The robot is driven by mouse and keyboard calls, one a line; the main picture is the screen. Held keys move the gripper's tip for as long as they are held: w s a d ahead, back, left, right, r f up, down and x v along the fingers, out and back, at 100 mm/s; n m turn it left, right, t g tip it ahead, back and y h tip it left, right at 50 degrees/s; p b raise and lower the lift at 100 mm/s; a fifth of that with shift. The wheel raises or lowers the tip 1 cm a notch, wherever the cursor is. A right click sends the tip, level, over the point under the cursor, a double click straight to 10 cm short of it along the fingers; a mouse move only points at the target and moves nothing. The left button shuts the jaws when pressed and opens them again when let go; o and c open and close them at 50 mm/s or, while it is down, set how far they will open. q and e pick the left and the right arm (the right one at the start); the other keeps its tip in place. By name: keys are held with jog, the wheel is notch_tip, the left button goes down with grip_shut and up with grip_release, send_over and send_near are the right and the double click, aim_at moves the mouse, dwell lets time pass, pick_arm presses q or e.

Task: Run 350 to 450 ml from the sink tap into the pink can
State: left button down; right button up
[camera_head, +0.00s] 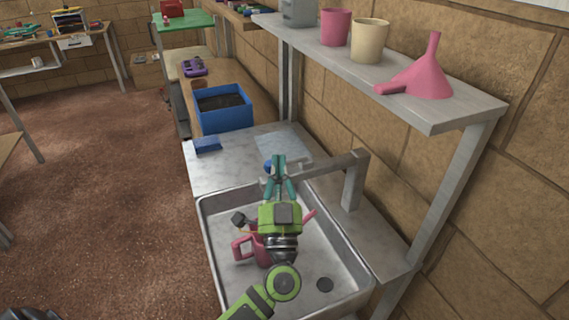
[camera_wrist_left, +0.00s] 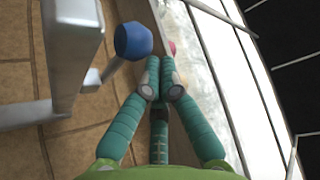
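The pink can (camera_head: 244,249) stands in the sink (camera_head: 207,232), partly hidden by my left arm; its handle shows on the left and a bit of pink spout on the right. The grey tap (camera_head: 353,185) rises at the sink's right side, with its arm reaching left above the basin. A blue knob (camera_wrist_left: 133,41) on a grey stem shows in the wrist view, and partly in the head view (camera_head: 267,166). My left gripper (camera_head: 279,158) is beside the knob, fingertips (camera_wrist_left: 161,62) together, with nothing seen between them.
A shelf (camera_head: 400,92) above the right side holds a pink cup (camera_head: 335,27), a cream cup (camera_head: 369,41) and a pink funnel (camera_head: 424,78). A blue box of dark soil (camera_head: 225,119) and a blue block (camera_head: 207,145) stand behind the sink. The drain (camera_head: 325,285) is clear.

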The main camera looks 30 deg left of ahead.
jog(key=shift+d, duration=0.3)
pick_arm(q)
jog(key=shift+f, duration=0.1)
notch_tip(320, 180, down, 4)
jog(key=n+g+y+b, duration=0.2)
jog(key=n+y+b, duration=0.1)
jog(key=n, duration=0.2)
jog(key=n+g+y+b, duration=0.2)
jog(key=n+y+b, duration=0.1)
jog(key=n+y, duration=0.1)
jog(key=shift+n, duration=0.8)
pick_arm(e)
notch_tip(320, 180, down, 6)
jog(key=shift+w, duration=0.25)
dwell(5.1)
